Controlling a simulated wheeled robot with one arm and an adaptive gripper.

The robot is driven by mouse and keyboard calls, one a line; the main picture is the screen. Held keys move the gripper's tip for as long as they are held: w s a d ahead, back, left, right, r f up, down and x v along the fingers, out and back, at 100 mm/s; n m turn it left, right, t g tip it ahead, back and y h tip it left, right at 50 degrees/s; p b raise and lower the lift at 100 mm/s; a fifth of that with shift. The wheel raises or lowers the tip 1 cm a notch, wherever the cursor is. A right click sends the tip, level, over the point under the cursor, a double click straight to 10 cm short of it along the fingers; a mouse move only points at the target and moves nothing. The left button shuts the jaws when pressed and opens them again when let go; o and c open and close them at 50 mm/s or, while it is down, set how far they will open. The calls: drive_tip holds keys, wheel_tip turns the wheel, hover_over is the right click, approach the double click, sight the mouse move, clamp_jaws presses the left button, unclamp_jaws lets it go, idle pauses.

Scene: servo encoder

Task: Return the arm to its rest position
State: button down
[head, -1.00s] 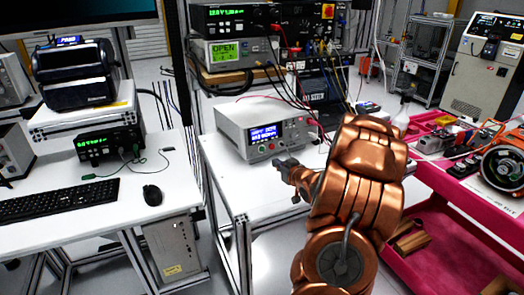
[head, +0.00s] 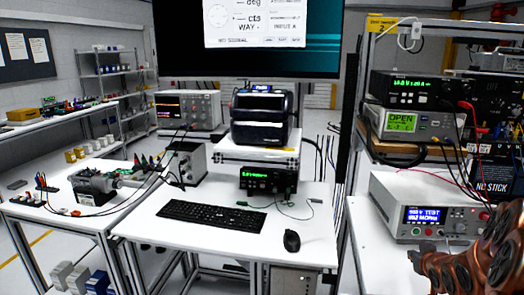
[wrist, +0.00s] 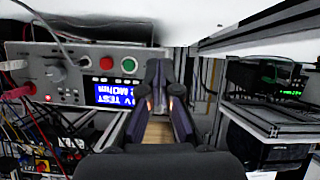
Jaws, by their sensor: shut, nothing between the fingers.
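My copper-coloured arm (head: 470,272) shows at the lower right edge of the head view, in front of a white tester (head: 385,215) with a blue display. My gripper's tips are hard to make out there. In the wrist view my gripper (wrist: 163,82) has its dark fingers together with nothing held between them. The tester's front panel (wrist: 75,75) shows upside down beyond the fingers, to their left, with its red and green buttons. I cannot tell how far the fingers are from it.
A white desk (head: 225,240) holds a keyboard (head: 212,217), a mouse (head: 291,241) and a black device (head: 262,122). A left bench (head: 20,210) carries a motor-like unit (head: 95,185) and cables. Stacked instruments (head: 408,90) with hanging leads stand at the right, above the tester.

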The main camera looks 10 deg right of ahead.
drive_tip(key=s+a+r+g+y, duration=0.15)
drive_tip(key=s+a+g, duration=0.25)
drive_tip(key=s+a, duration=0.45)
drive_tip(key=s+a+r+g, duration=0.25)
drive_tip(key=s+a, duration=0.25)
drive_tip(key=a, duration=0.7)
drive_tip(key=s+a+r+n+g+y, duration=0.1)
drive_tip(key=s+a+g, duration=0.2)
drive_tip(key=s+a, duration=0.5)
drive_tip(key=s+a+r+n+g+y+p, duration=0.1)
drive_tip(key=s+a+g, duration=0.2)
drive_tip(key=s+a, duration=0.5)
drive_tip(key=s, duration=0.4)
drive_tip(key=shift+s+r, duration=0.2)
drive_tip(key=shift+s, duration=0.1)
drive_tip(key=shift+d+y, duration=0.15)
drive_tip(key=shift+y, duration=0.1)
